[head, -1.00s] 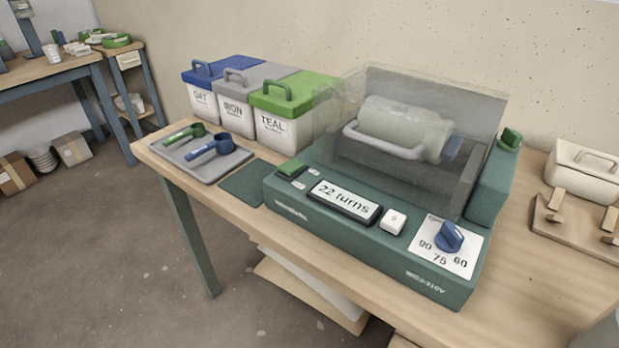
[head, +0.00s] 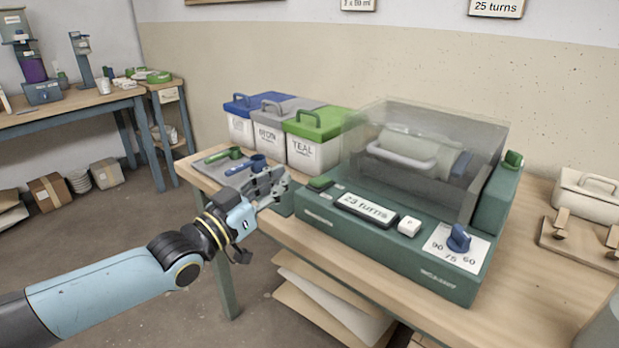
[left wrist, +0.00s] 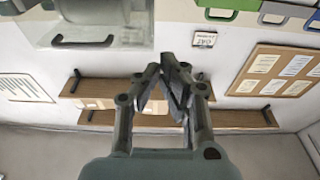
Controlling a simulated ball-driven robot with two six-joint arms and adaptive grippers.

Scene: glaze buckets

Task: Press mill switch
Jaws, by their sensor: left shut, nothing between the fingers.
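The green mill (head: 391,256) stands on the wooden bench, with a jar lying under its clear cover (head: 470,130). Its front panel holds a green switch (head: 320,183) at the left, a display (head: 366,210) reading "23 turns", a white key (head: 410,226) and a blue dial (head: 459,238). I cannot tell which control is the mill switch. My left gripper (head: 280,184) is shut and empty, left of the green switch and apart from it. In the left wrist view its fingertips (left wrist: 172,72) meet; the switch is not identifiable there. My right gripper is not in view.
Lidded buckets, blue (head: 240,128), grey (head: 268,138) and green-lidded (head: 314,152), stand behind. A grey tray (head: 205,165) with scoops lies behind my left gripper. The floor (head: 150,225) left of the bench is mostly clear.

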